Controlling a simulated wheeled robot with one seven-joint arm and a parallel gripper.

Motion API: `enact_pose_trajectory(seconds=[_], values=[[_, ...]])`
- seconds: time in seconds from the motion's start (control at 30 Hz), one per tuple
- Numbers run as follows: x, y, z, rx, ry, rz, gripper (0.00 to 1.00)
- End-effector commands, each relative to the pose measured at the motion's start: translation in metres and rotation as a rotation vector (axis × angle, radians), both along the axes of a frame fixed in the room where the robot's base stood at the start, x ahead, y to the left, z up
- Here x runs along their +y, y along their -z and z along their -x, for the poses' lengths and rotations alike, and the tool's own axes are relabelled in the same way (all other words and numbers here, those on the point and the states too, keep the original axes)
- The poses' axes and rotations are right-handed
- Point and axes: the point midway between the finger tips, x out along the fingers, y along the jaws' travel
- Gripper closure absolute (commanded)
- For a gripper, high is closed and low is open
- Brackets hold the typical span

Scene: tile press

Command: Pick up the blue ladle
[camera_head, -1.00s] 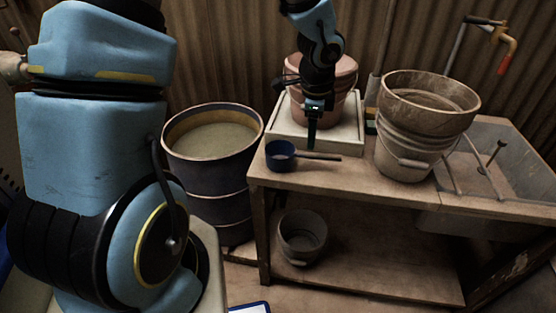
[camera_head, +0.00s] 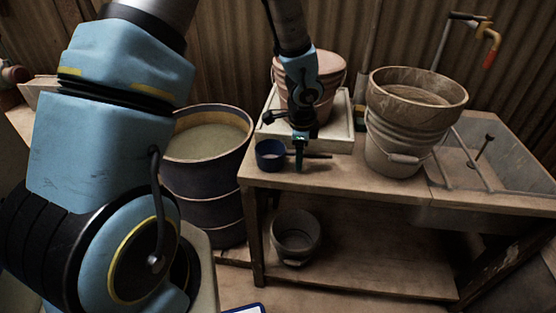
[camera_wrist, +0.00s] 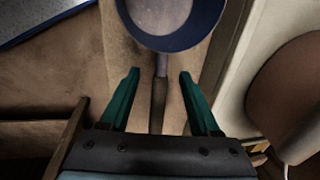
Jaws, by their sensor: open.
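The blue ladle lies on the left end of the wooden table, its round cup (camera_head: 270,154) near the left edge and its dark handle (camera_head: 319,156) pointing right. My gripper (camera_head: 299,168) is over the handle, just right of the cup, fingers pointing down. In the wrist view the ladle's cup (camera_wrist: 172,22) is at the top, cut off by the frame edge. The handle (camera_wrist: 159,100) runs down between the two green fingers of my gripper (camera_wrist: 157,78), with a gap on each side. The jaws are open and hold nothing. Finger height above the table is hard to tell.
A pale tray (camera_head: 341,128) with a pinkish bucket (camera_head: 309,88) stands right behind the ladle. Stacked buckets (camera_head: 398,140) stand to the right, beside a sink (camera_head: 508,165). A dark barrel (camera_head: 205,185) stands left of the wooden table (camera_head: 345,180). A small bucket (camera_head: 296,235) sits below.

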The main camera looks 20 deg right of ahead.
Motion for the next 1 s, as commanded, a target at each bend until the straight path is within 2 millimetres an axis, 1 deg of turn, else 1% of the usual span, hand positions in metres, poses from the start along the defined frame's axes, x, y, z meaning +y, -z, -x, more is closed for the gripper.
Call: enact_pose_trajectory(seconds=[0.03,0.07,0.6,1.0], values=[[0.0,-0.0001,0.0,0.0,0.0,0.0,0.37],[0.0001,-0.0002,0.0,0.0,0.0,0.0,0.39],[0.0002,-0.0003,0.0002,0.0,0.0,0.0,1.0],[0.0002,-0.0003,0.0002,0.001,0.0,0.0,1.0]])
